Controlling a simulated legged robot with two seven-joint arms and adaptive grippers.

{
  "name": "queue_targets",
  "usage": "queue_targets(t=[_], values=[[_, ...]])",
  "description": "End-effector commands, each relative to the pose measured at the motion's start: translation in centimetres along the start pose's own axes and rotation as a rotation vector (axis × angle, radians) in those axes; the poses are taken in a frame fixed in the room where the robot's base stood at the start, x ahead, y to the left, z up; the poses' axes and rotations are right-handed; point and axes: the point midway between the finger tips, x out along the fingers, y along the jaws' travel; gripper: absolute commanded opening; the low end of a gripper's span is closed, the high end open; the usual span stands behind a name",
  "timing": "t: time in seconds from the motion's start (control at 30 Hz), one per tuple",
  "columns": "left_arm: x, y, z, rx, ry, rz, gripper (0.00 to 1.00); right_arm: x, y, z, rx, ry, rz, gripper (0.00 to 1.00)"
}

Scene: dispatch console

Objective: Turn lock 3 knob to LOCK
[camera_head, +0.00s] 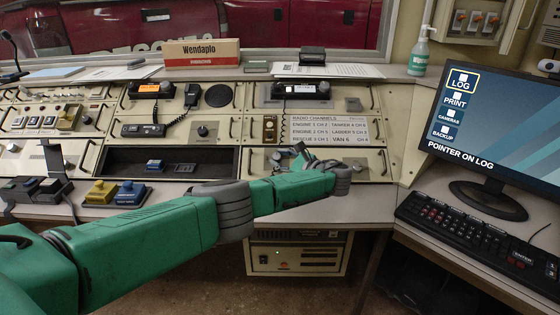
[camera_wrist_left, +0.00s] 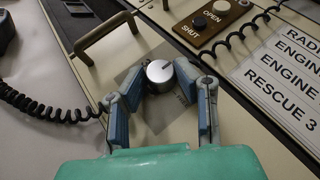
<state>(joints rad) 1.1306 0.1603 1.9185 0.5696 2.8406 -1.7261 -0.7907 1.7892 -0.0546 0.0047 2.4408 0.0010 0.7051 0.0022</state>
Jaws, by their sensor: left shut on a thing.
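A round silver knob (camera_wrist_left: 159,71) with a dark line on its face shows in the left wrist view, on a grey plate (camera_wrist_left: 131,78) set in the beige panel. My left gripper (camera_head: 301,153) is over the lower console panel in the head view. In the left wrist view its blue-padded fingers (camera_wrist_left: 160,84) are on both sides of the knob and shut on it. My right gripper is not in view.
A beige handle (camera_wrist_left: 104,37) stands left of the knob. An OPEN/SHUT switch plate (camera_wrist_left: 208,22) and a radio channels card (camera_head: 329,129) are close by, with coiled black cords. A monitor (camera_head: 492,120) and keyboard (camera_head: 475,235) stand at the right.

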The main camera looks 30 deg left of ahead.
Motion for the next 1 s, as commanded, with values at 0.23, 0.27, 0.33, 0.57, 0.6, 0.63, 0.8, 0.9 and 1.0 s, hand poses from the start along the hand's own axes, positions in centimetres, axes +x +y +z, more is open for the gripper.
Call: queue_targets(t=[0.23,0.27,0.33,0.57,0.6,0.63,0.8,0.9,1.0], values=[[-0.2,0.1,-0.3,0.003,0.008,-0.002,0.33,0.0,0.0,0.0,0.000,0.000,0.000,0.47],[-0.2,0.1,-0.3,0.003,0.008,-0.002,0.34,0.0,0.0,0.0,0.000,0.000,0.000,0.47],[-0.2,0.1,-0.3,0.003,0.008,-0.002,0.34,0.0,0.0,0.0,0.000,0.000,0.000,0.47],[-0.3,0.1,-0.2,0.002,0.006,-0.002,0.34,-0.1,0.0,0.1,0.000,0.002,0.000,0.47],[-0.5,0.1,-0.2,0.002,0.006,-0.002,0.34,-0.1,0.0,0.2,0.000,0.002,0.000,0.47],[-0.8,0.1,-0.2,0.001,0.007,-0.003,0.34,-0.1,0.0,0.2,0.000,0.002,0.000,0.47],[-3.6,0.0,-0.2,0.000,0.008,-0.005,0.34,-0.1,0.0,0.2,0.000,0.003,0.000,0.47],[-5.8,0.0,-0.2,-0.001,0.008,-0.004,0.34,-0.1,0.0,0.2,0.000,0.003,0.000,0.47],[-8.0,0.0,-0.2,0.000,0.007,-0.004,0.34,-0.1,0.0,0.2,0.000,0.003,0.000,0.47]])
